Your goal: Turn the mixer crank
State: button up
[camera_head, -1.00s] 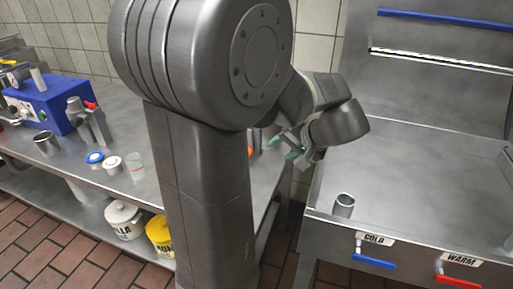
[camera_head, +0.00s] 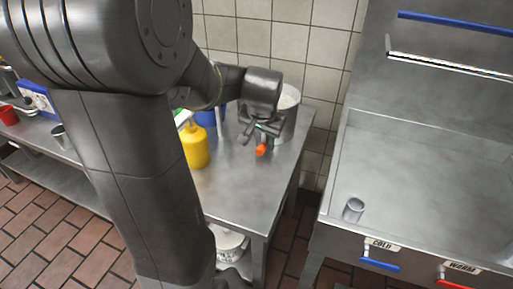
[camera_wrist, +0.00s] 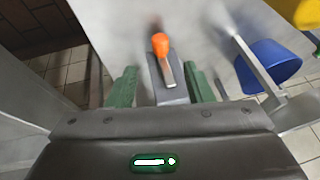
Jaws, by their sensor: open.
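The crank shows as an orange knob (camera_head: 262,150) near the right end of the metal table in the head view. In the wrist view the orange knob (camera_wrist: 160,44) sits on a short metal lever (camera_wrist: 168,73) ahead of the jaws. My gripper (camera_wrist: 160,70) is open, with one green finger on each side of the lever; I cannot tell whether either touches it. In the head view my gripper (camera_head: 262,128) is just above the knob. A metal pot (camera_head: 290,122) with pale contents stands behind my gripper. Its link to the crank is hidden.
A yellow bottle (camera_head: 195,146) and a blue container (camera_head: 205,117) stand left of the gripper. The blue container (camera_wrist: 268,66) also shows in the wrist view. A sink unit (camera_head: 420,160) with a metal cup (camera_head: 353,209) is at right. The table front is clear.

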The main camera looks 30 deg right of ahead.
aim_at(260, 149)
jog(key=b+x, duration=0.1)
jog(key=x, duration=0.9)
jog(key=shift+f, duration=0.2)
grip_shut()
